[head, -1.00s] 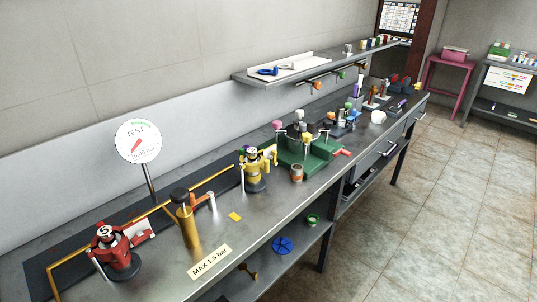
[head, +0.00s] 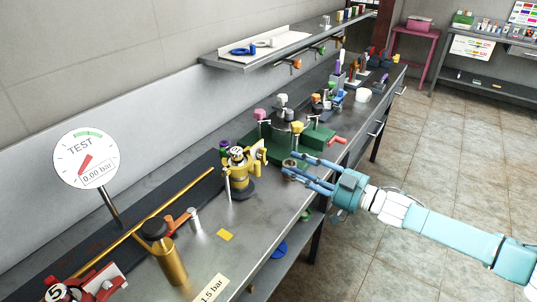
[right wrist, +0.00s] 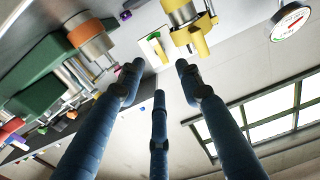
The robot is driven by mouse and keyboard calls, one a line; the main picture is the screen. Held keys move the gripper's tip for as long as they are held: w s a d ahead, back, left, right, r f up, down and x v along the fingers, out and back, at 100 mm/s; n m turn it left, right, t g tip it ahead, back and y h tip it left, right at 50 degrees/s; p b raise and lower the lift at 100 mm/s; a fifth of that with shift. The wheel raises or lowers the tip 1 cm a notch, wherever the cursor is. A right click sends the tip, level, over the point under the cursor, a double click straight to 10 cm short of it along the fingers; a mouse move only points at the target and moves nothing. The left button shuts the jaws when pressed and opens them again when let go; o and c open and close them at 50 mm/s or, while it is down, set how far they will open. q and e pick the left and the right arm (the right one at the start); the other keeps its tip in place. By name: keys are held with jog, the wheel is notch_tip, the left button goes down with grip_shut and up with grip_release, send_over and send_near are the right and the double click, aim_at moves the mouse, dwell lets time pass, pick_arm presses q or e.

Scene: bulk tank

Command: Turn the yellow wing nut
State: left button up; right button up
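A yellow fitting (head: 240,173) stands on a dark round base on the metal bench, left of my right gripper. Yellow side parts show on it, but I cannot tell for sure which one is the wing nut. My right gripper (head: 291,165) has slim blue fingers spread apart, pointing left towards the fitting and short of it. In the right wrist view the gripper (right wrist: 160,76) is open and empty, with yellow parts (right wrist: 196,36) of the fitting beyond its fingertips. My left gripper is not in view.
A green block (head: 318,137) with several fittings stands beyond the right gripper, and a copper-coloured cup (right wrist: 91,39) is close by. A gold cylinder (head: 170,262), a test gauge (head: 86,160) and a red fitting (head: 98,284) are nearer left. A shelf (head: 270,57) runs along the wall.

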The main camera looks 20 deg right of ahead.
aim_at(262, 156)
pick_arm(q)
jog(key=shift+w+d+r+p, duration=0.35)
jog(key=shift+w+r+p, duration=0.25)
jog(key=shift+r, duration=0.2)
pick_arm(e)
jog(key=x, duration=0.8)
jog(key=shift+w+a, duration=0.2)
jog(key=shift+w, duration=0.1)
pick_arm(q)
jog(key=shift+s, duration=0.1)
pick_arm(e)
jog(key=c, duration=0.7)
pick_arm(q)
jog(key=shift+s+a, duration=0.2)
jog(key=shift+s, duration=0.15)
pick_arm(e)
grip_shut()
